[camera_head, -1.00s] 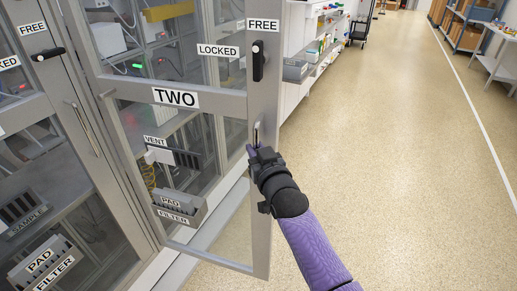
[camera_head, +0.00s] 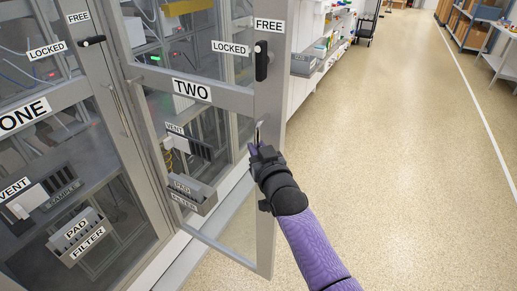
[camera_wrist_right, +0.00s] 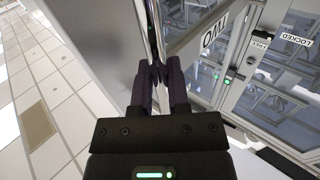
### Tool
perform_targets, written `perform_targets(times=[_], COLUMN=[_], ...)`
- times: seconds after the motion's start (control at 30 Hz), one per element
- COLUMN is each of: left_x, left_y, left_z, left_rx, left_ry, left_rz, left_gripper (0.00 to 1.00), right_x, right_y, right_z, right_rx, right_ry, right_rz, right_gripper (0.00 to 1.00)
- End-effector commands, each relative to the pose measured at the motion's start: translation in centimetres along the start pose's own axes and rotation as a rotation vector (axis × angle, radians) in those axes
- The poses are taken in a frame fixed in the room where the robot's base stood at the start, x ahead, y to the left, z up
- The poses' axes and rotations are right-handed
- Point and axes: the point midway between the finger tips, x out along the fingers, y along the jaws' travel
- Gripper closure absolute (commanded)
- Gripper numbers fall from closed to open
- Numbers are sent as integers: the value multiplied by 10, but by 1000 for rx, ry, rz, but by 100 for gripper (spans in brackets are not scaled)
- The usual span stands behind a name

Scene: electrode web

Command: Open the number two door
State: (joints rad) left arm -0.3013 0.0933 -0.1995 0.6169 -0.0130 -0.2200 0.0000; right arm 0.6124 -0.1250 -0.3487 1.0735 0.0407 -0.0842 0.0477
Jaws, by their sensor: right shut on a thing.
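The number two door (camera_head: 230,98) is a grey framed glass door with a "TWO" label, standing ajar and swung out from the cabinet. Its black latch handle (camera_head: 262,62) stands vertical between the "FREE" and "LOCKED" labels. My right gripper (camera_head: 259,148) is shut on the door's pull handle (camera_head: 258,130), a slim metal bar on the free edge of the frame. In the right wrist view the fingers (camera_wrist_right: 160,72) close around the bar (camera_wrist_right: 158,35). My left gripper is not in view.
Door one (camera_head: 60,105) is shut on the left, with its black latch (camera_head: 92,41) lying horizontal. A "PAD FILTER" bin (camera_head: 192,194) hangs behind door two's glass. Open floor (camera_head: 400,170) lies to the right, with shelving (camera_head: 325,45) beyond the door.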

Motion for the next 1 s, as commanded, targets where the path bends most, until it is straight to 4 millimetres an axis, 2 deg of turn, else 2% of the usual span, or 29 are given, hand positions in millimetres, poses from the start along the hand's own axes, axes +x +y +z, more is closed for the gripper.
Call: perform_targets(times=[0.17,0.2,0.33,0.37,0.67,0.77,1.0], left_x=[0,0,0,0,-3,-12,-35], left_y=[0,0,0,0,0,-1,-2], left_z=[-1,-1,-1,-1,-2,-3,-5], left_rx=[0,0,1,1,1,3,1], left_ry=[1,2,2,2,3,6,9], left_rz=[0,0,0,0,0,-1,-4], left_gripper=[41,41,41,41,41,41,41], right_x=[0,0,0,0,-3,-17,-73], right_y=[-1,-1,-1,-1,0,0,-1], right_z=[-2,-2,-2,-2,-2,-4,-4], right_rx=[0,0,0,0,0,1,1], right_ry=[5,5,4,4,2,1,1], right_rz=[-2,-2,-2,-2,0,0,-2], right_gripper=[100,78,50,47,47,47,47])
